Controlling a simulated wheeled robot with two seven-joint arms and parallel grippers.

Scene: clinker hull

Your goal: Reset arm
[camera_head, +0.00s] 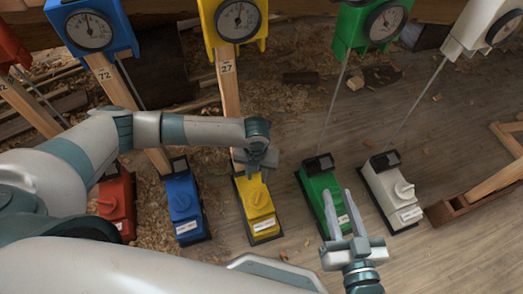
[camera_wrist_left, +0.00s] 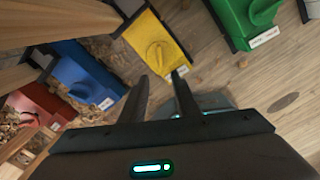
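My left arm reaches in from the left, and its gripper (camera_head: 256,164) hangs over the yellow box (camera_head: 259,208). In the left wrist view the two fingers of this gripper (camera_wrist_left: 160,76) stand apart with nothing between them, and the yellow box (camera_wrist_left: 158,45) lies just beyond the tips. In the head view the left fingers are mostly hidden beneath the wrist. My right gripper (camera_head: 337,193) is at the green box (camera_head: 318,186), its two fingers apart along the box's lower part. I cannot tell whether they touch it.
A red box (camera_head: 117,205), a blue box (camera_head: 184,205) and a white box (camera_head: 392,190) with knobs stand in the same row. Gauges on posts or rods stand behind, including a blue gauge (camera_head: 89,28). Wood shavings litter the floor; a wooden frame (camera_head: 480,195) is at right.

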